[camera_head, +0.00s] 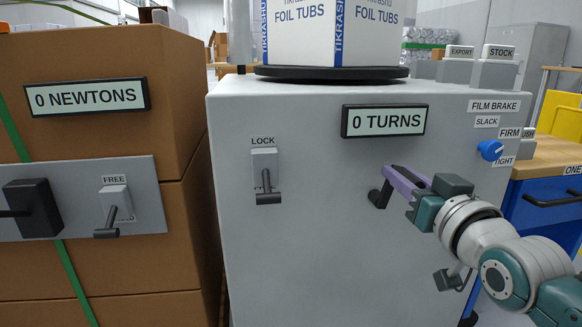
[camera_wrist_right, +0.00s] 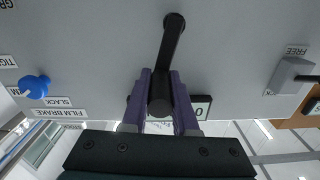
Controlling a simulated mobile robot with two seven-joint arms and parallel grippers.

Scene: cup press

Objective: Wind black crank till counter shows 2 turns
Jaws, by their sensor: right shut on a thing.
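The black crank (camera_head: 379,198) sits on the front of the grey machine cabinet, below the counter (camera_head: 384,121), which reads 0 TURNS. My right gripper (camera_head: 393,177) comes in from the right, its purple fingers shut on the crank's handle. In the right wrist view the crank arm (camera_wrist_right: 170,45) runs from its pivot at the top down to the handle (camera_wrist_right: 160,98), which lies between the two fingers (camera_wrist_right: 160,105). In the head view the fingers hide part of the crank. My left gripper is not in view.
A LOCK lever (camera_head: 266,180) stands left of the crank. A blue film brake knob (camera_head: 490,150) is on the right, near FIRM. A white foil-tubs box (camera_head: 330,35) stands on top. Brown cartons (camera_head: 110,150) with a 0 NEWTONS display (camera_head: 87,97) stand on the left.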

